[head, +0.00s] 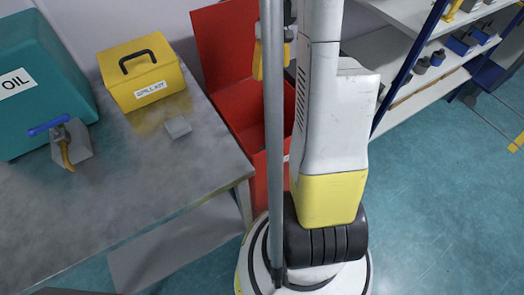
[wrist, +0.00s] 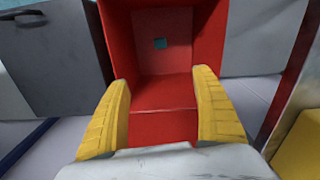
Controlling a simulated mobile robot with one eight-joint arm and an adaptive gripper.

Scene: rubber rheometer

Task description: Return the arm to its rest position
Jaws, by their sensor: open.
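My gripper (wrist: 162,77) is open in the wrist view, with its two yellow fingers wide apart and nothing between them. In the head view my gripper (head: 258,62) shows only in part, behind a grey pole, near the red bin. My white and yellow arm stands upright in the middle of the head view. The red bin (head: 235,102) has its lid raised.
A metal table (head: 75,230) at left holds a teal oil container (head: 45,85), a yellow spill kit box (head: 140,75), a small grey block (head: 178,127) and a blue-handled valve piece (head: 72,145). Shelves (head: 410,90) stand at upper right. Floor (head: 440,200) at right is clear.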

